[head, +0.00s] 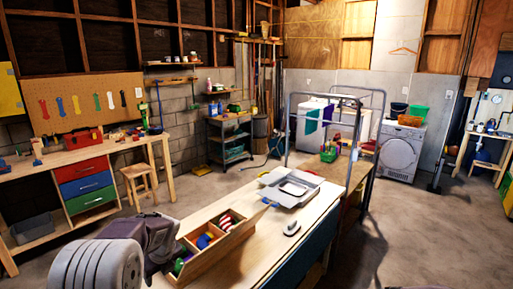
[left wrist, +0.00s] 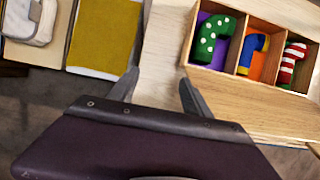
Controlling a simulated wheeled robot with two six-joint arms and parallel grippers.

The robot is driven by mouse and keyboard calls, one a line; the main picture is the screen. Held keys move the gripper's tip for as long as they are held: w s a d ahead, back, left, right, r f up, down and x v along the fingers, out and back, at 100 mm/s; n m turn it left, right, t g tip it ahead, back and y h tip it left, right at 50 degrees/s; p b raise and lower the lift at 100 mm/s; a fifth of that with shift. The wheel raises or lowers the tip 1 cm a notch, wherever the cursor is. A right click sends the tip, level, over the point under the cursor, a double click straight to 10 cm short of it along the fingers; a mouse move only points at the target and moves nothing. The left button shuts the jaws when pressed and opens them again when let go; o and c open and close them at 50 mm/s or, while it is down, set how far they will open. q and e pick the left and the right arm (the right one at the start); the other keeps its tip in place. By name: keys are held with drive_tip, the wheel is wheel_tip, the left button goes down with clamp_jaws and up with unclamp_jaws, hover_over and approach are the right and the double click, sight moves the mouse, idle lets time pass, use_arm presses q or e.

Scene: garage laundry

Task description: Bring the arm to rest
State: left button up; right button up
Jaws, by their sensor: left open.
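My left arm comes in at the lower left of the head view, with its dark gripper (head: 165,245) beside the left side of a wooden divided box. In the left wrist view the two grey fingers of my left gripper (left wrist: 157,84) stand apart with nothing between them, over pale wood. The divided box (head: 190,272) stands on the near worktable (head: 258,262). In the left wrist view the box (left wrist: 232,82) holds a green dotted, a blue and a red-and-white striped sock-like piece, each in its own compartment. My right gripper is in neither view.
A grey tray-like object (head: 291,189) lies farther along the worktable, with a small grey-and-white object (head: 292,229) near the right edge. In the left wrist view, a mustard cloth (left wrist: 103,38) and a whitish pouch (left wrist: 30,20) lie left. A stool (head: 138,173) stands beyond the table.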

use_arm(q)
drive_tip(key=s+d+f+n+h, duration=0.1)
drive_tip(key=s+d+n, duration=0.3)
drive_tip(key=s+n, duration=0.3)
drive_tip(key=s+d+f+n+g+h, duration=0.1)
drive_tip(key=s+d+f+n, duration=0.1)
drive_tip(key=s+d+n, duration=0.2)
drive_tip(key=s+d+f+n+h, duration=0.1)
drive_tip(key=s+d+n, duration=0.3)
drive_tip(key=s+n, duration=0.7)
drive_tip(key=f+n, duration=0.1)
drive_tip(key=n, duration=0.3)
drive_tip(key=shift+g+h, duration=0.3)
drive_tip(key=shift+g, duration=0.1)
